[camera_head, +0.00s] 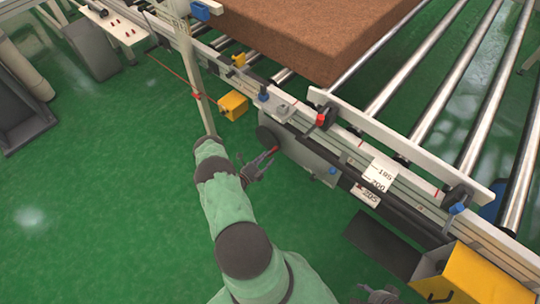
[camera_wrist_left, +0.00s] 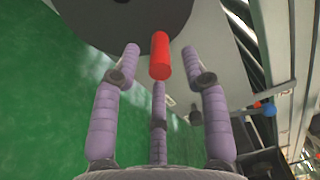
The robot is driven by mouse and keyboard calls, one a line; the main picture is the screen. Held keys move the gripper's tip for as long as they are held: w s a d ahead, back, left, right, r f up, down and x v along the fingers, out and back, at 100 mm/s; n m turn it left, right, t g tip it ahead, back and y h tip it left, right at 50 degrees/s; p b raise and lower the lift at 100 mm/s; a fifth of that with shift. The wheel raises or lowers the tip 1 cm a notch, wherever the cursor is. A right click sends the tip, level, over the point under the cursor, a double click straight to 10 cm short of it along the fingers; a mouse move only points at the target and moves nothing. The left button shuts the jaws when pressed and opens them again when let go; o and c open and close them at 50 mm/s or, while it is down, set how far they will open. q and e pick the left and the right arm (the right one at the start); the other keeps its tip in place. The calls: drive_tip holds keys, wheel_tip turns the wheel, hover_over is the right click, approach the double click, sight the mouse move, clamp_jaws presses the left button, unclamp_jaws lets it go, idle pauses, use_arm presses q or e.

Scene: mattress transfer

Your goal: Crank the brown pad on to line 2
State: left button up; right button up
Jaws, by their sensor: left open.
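The brown pad (camera_head: 305,35) is a thick block lying on the metal rollers at the top middle. A red crank handle (camera_wrist_left: 160,56) sticks out from a dark round disc (camera_wrist_left: 120,18) in the left wrist view. The disc (camera_head: 268,138) is on the near side of the conveyor in the head view. My left gripper (camera_head: 262,163) is open at the handle, its fingers spread around the handle's end in the wrist view (camera_wrist_left: 161,75); contact cannot be told. My right gripper (camera_head: 377,295) shows only partly at the bottom edge. I cannot tell which mark is line 2.
A white scale plate (camera_head: 380,176) with numbers is on the conveyor's near rail, right of the crank. A white bar (camera_head: 400,145) runs along the rollers. A yellow box (camera_head: 233,105) and a larger yellow housing (camera_head: 475,275) stick out nearby. The green floor at left is mostly clear.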

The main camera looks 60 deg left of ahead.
use_arm(q)
drive_tip(key=shift+x, duration=1.35)
drive_tip(key=shift+c, duration=0.3)
clamp_jaws()
drive_tip(key=shift+d, duration=0.1)
